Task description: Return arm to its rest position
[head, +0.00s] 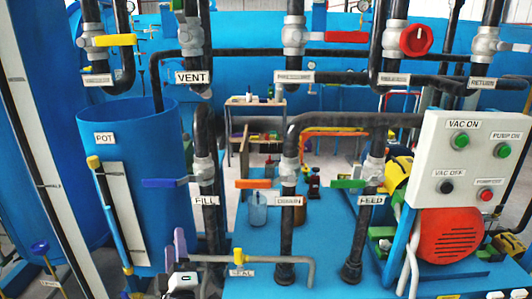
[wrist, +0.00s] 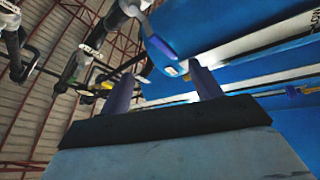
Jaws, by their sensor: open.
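My gripper (wrist: 160,72) shows in the wrist view with its two purple-grey fingers apart and nothing between them. In the head view, purple finger-like parts of my gripper (head: 172,262) show low and left of centre, in front of the blue pot and left of the SEAL label. A blue lever (wrist: 160,46) appears beyond the fingers in the wrist view; I cannot tell whether it is close to them. The rest of my arm is mostly out of view.
The blue pot (head: 138,200) stands at left. FILL (head: 165,183), DRAIN (head: 256,184) and FEED (head: 350,184) valve handles cross the middle. A control box (head: 466,165) and red motor (head: 450,236) are at right. Dark pipes hang overhead.

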